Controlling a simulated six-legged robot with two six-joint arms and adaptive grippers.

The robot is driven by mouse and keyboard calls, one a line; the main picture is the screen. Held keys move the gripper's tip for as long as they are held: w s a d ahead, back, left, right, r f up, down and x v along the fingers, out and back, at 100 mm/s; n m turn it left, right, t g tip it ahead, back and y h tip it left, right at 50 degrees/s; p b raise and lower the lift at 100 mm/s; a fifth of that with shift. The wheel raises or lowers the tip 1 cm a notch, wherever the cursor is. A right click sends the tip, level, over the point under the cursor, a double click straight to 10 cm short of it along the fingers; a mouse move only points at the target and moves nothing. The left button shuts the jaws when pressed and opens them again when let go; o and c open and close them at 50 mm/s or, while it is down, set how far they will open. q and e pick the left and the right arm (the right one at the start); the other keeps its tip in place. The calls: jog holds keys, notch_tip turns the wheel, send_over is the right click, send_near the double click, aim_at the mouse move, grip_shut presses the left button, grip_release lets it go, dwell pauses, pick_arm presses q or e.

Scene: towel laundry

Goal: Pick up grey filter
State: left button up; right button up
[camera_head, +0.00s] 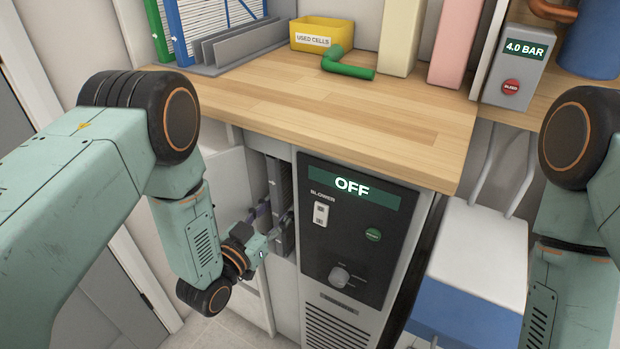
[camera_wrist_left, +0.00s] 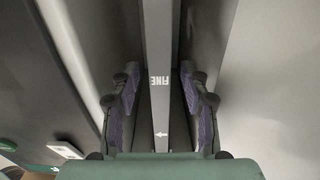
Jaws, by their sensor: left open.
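The grey filter (camera_head: 272,178) stands upright in the open slot of the blower cabinet, left of its black panel. In the left wrist view the grey filter (camera_wrist_left: 159,50) is a narrow edge marked "FINE" with a white arrow. My left gripper (camera_head: 268,218) is at the slot. In the left wrist view its fingers with purple pads lie one on each side of the filter (camera_wrist_left: 163,98), open, with dark gaps visible between pads and filter. The filter's depth inside the cabinet is hidden. My right gripper is out of view; only its arm shows at the right.
The cabinet panel (camera_head: 348,235) reads "OFF". Above it, a wooden bench (camera_head: 330,125) holds a grey slotted rack (camera_head: 240,48), blue-framed filters (camera_head: 215,22), a yellow "USED CELLS" bin (camera_head: 320,35) and a green pipe (camera_head: 348,68). An open white door (camera_head: 232,185) flanks the slot.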

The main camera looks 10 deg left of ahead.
aim_at(289, 197)
pick_arm(q)
jog(key=x, duration=0.2)
jog(key=b+x, duration=0.1)
jog(key=x, duration=0.1)
jog(key=shift+f, duration=0.25)
jog(key=shift+w+d+r, duration=0.1)
jog(key=shift+w+r, duration=0.05)
jog(key=shift+w, duration=0.1)
grip_shut()
